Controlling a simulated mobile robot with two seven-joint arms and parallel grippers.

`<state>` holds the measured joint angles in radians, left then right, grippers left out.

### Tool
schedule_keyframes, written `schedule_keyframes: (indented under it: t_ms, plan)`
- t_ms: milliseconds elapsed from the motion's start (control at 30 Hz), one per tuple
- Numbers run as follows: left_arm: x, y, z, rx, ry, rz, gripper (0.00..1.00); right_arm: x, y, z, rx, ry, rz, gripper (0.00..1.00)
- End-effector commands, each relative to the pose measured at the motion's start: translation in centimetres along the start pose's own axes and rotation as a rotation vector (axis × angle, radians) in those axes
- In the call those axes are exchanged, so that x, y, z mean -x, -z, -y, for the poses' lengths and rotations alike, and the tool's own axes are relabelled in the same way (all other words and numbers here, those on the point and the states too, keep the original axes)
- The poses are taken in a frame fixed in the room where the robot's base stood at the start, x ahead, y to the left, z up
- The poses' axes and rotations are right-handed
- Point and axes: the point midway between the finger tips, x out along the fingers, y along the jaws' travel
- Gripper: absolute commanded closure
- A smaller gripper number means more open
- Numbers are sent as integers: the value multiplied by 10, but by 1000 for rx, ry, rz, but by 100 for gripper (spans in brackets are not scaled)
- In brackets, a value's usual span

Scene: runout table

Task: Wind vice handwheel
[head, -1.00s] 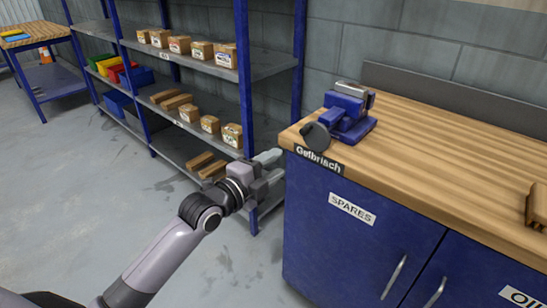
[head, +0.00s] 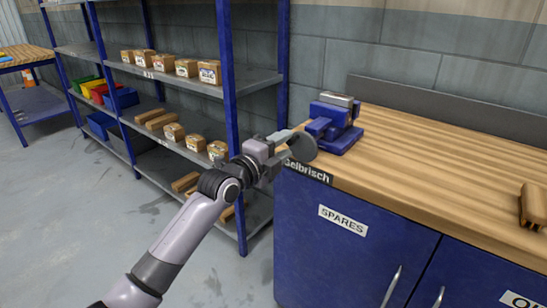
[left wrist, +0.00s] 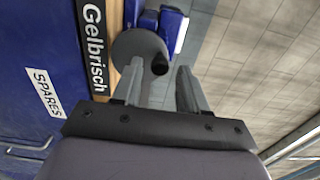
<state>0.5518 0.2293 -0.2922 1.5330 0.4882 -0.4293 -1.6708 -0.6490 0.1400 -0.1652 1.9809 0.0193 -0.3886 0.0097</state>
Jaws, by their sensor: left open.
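The blue vice (head: 333,122) stands on the left corner of the wooden workbench (head: 430,165). Its dark grey round handwheel (head: 303,147) faces the bench's left front edge. My left gripper (head: 283,145) is at the handwheel, its fingers partly overlapping it in the head view. In the left wrist view the gripper (left wrist: 160,82) is open, with the handwheel (left wrist: 132,52) just beyond the fingertips. A dark round knob (left wrist: 160,65) on the wheel sits between the tips' lines. I cannot tell whether a finger touches it. The blue vice body (left wrist: 160,22) shows behind. My right gripper is not in view.
A blue-framed shelf rack (head: 228,75) with several cardboard boxes stands left of the bench, close behind my left arm. The bench cabinet (head: 350,240) has a SPARES label and handles. The floor at left is clear.

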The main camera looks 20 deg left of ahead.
Motion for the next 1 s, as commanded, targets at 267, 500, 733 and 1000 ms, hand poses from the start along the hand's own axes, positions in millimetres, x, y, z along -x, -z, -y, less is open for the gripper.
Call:
schedule_keyframes:
  t_ms: [267,500,733,1000]
  plan:
    - [-12,0,0,-43,-1,0,57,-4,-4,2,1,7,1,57]
    - [-12,-1,3,-388,-2,1,57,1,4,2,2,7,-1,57]
    - [-12,0,1,-598,-1,0,57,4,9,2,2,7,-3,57]
    - [-12,-1,3,-872,-2,0,57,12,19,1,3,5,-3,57]
